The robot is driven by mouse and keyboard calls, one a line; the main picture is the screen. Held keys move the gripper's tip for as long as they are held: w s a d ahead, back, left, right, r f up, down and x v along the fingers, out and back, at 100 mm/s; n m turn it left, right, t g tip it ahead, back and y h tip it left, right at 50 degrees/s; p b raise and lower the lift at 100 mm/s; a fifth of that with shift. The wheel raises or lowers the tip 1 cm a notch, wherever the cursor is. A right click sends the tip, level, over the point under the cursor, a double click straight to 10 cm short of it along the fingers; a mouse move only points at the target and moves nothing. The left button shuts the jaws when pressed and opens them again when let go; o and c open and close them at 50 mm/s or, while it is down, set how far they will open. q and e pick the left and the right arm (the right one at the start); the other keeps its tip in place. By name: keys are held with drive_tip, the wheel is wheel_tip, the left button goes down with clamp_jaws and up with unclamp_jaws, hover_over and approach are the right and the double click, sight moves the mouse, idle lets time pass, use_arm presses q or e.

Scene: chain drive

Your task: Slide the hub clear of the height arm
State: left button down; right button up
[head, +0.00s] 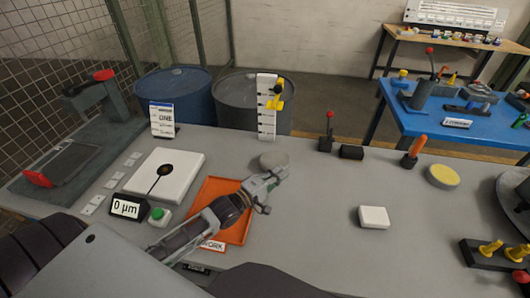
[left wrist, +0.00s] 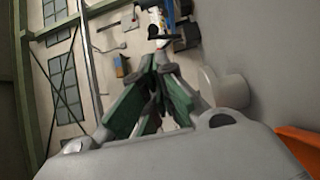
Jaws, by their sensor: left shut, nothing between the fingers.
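The hub, a grey round disc (head: 273,159), lies on the grey bench at the foot of the height gauge, a white scale post (head: 266,108). The yellow height arm (head: 274,104) sits on the post well above the bench. My left gripper (head: 279,177) is just in front of the hub, shut and empty. In the left wrist view its fingers (left wrist: 152,92) are together. A grey rounded part, apparently the hub (left wrist: 228,90), is beside them on the right. I cannot tell whether they touch. My right gripper is not seen.
An orange work tray (head: 222,193) lies under my left forearm. A white plate with a dial (head: 180,172), a green button (head: 158,215) and a display (head: 127,206) are left. A black lever stand (head: 326,143) and white block (head: 374,216) are right. The bench between is clear.

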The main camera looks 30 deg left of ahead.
sight(264, 156)
use_arm(q)
drive_tip(key=w+a, duration=0.7)
drive_tip(key=w+a+f+b, duration=0.1)
drive_tip(key=w+a, duration=0.3)
drive_tip(key=shift+w+a, duration=0.2)
drive_tip(key=w+a+f, duration=0.2)
drive_tip(key=f, duration=0.1)
drive_tip(key=w+a+f+b, duration=0.1)
drive_tip(key=a+f, duration=0.1)
drive_tip(key=shift+w, duration=0.25)
drive_tip(key=shift+d+f, duration=0.15)
drive_tip(key=shift+s+d, duration=0.25)
drive_tip(key=shift+s, duration=0.1)
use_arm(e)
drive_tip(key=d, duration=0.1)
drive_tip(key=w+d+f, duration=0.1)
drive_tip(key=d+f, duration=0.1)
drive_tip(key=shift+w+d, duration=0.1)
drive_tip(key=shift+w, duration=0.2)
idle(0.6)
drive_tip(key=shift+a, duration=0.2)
